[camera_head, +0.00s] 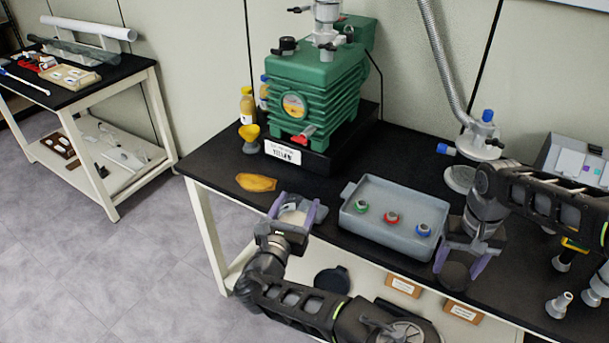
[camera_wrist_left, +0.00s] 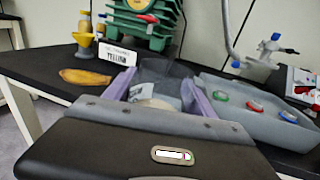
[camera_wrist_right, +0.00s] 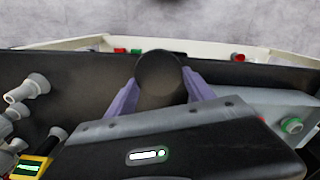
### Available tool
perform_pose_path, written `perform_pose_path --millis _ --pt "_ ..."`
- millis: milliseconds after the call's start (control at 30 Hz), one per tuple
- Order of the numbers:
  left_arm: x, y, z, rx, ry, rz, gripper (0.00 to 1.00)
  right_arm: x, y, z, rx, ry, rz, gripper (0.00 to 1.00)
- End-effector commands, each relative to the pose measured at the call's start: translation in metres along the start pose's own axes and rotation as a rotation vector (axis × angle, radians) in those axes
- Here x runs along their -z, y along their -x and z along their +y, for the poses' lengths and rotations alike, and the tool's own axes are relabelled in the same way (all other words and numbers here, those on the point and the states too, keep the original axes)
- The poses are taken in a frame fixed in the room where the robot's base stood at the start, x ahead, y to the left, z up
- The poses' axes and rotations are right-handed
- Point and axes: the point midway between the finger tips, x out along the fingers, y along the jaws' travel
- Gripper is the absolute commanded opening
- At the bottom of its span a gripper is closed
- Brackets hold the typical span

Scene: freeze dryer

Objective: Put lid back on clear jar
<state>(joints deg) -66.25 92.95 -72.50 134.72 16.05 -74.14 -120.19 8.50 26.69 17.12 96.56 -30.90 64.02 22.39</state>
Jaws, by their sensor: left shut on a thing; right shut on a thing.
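My left gripper (camera_head: 293,210) is shut on the clear jar (camera_head: 294,217), which has pale contents and stands near the front edge of the black bench. The clear jar also shows between the purple fingers in the left wrist view (camera_wrist_left: 155,91). My right gripper (camera_head: 462,262) is shut on a dark round lid (camera_head: 455,275), held at the bench's front edge, right of the tray. The lid shows as a dark disc between the fingers in the right wrist view (camera_wrist_right: 160,78). The lid is apart from the jar. The jar's lower part is partly hidden by the left gripper.
A grey tray (camera_head: 356,226) with green, red and blue capped vials lies between my grippers. A green pump (camera_head: 315,88), a yellow funnel (camera_head: 249,133) and an orange-brown leaf-shaped piece (camera_head: 256,182) are behind and left of the jar. A ribbed hose (camera_head: 440,55) hangs at back right.

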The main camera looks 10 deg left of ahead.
Motion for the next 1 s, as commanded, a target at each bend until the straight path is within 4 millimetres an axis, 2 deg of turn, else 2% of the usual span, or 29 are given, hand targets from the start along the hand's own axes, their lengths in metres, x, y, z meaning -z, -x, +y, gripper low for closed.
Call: perform_pose_path --millis 300,600,1000 --pt "0.017 0.010 -0.053 0.169 -0.007 0.002 0.00 0.000 0.000 0.000 0.000 0.000 0.000 0.25" --pt "0.021 0.013 -0.069 0.220 -0.005 0.001 0.00 0.000 0.000 0.000 0.000 0.000 0.000 0.25" --pt "0.021 0.014 -0.072 0.230 -0.001 0.000 0.00 0.000 0.000 0.000 0.000 0.000 0.000 0.25"
